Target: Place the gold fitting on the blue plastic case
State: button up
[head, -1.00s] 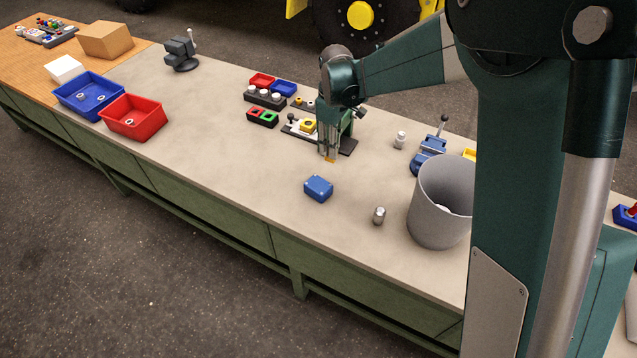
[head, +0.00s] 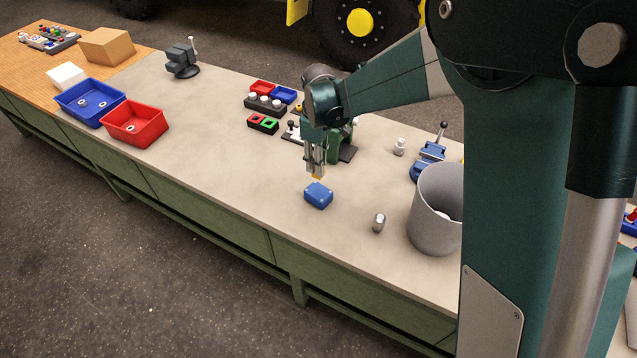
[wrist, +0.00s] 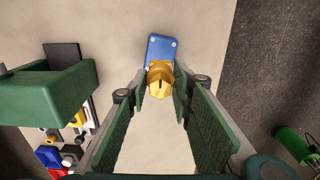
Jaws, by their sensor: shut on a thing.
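The gold fitting (wrist: 160,82) is between the fingertips of my gripper (wrist: 160,92), which is shut on it; in the head view it shows as a small yellow tip (head: 317,176) under the fingers. The blue plastic case (head: 319,195) lies flat on the bench, just below my gripper (head: 316,172) in the head view. In the wrist view the case (wrist: 162,49) lies beyond the fitting, which overlaps its near end in the picture. A gap between fitting and case seems to remain, but its height is hard to tell.
A small metal cylinder (head: 379,222) and a grey bin (head: 436,215) stand to the right. A green fixture (head: 338,146) is behind my gripper. Blue (head: 92,104) and red (head: 136,124) trays are at the left. The bench left of the case is clear.

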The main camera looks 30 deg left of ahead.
jog(key=shift+f, duration=2.25)
jog(key=shift+f, duration=1.9)
jog(key=shift+f, duration=0.15)
jog(key=o, duration=1.1)
jog(key=shift+r, duration=0.2)
notch_tip(320, 180, up, 12)
jog(key=shift+f, duration=0.1)
